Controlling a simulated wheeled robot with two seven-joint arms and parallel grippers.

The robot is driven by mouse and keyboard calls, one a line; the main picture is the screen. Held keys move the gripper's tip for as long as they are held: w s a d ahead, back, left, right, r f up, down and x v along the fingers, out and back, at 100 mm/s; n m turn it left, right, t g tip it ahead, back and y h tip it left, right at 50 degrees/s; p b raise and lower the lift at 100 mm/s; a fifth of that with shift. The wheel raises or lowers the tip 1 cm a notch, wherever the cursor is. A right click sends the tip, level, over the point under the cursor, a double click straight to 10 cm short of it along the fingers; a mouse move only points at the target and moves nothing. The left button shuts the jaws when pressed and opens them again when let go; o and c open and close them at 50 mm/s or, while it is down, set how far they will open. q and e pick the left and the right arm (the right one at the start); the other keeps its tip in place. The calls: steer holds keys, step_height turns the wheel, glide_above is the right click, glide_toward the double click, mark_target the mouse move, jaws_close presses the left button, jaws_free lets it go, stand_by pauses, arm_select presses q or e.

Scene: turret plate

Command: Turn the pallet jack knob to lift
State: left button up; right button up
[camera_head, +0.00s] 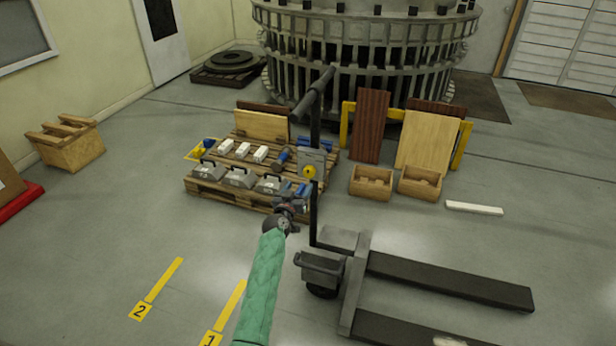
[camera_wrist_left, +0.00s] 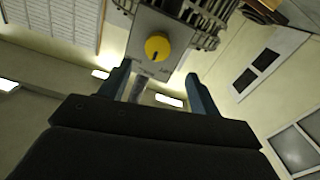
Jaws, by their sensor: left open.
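The pallet jack (camera_head: 350,270) stands at the lower right in the head view, with its dark forks pointing right and its upright handle (camera_head: 314,90) rising on the left. A yellow round knob (camera_head: 309,172) sits on a grey plate (camera_head: 318,160) on the handle. In the left wrist view the knob (camera_wrist_left: 157,46) has a dark pointer line and lies beyond the fingertips. My left gripper (camera_wrist_left: 158,78) is open with nothing between its fingers; in the head view it (camera_head: 293,203) is just below and left of the knob, apart from it. My right gripper is out of view.
A wooden pallet (camera_head: 222,198) with toolboxes and white boxes stands behind the left arm. Wooden crates (camera_head: 372,183) and leaning boards (camera_head: 425,142) stand right of the handle. A white bar (camera_head: 474,208) lies on the floor.

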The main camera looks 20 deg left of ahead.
mark_target(308, 174)
arm_select(q)
steer(key=w, duration=0.2)
steer(key=w+p, duration=0.1)
steer(key=w, duration=0.3)
steer(key=shift+w+d, duration=0.3)
steer(key=shift+w, duration=0.1)
steer(key=shift+w+d, duration=0.1)
steer(key=shift+w, duration=0.45)
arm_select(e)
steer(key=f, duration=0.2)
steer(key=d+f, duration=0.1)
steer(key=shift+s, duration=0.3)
arm_select(q)
steer(key=shift+c, duration=0.4)
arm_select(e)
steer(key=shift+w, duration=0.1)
arm_select(q)
steer(key=c, duration=0.9)
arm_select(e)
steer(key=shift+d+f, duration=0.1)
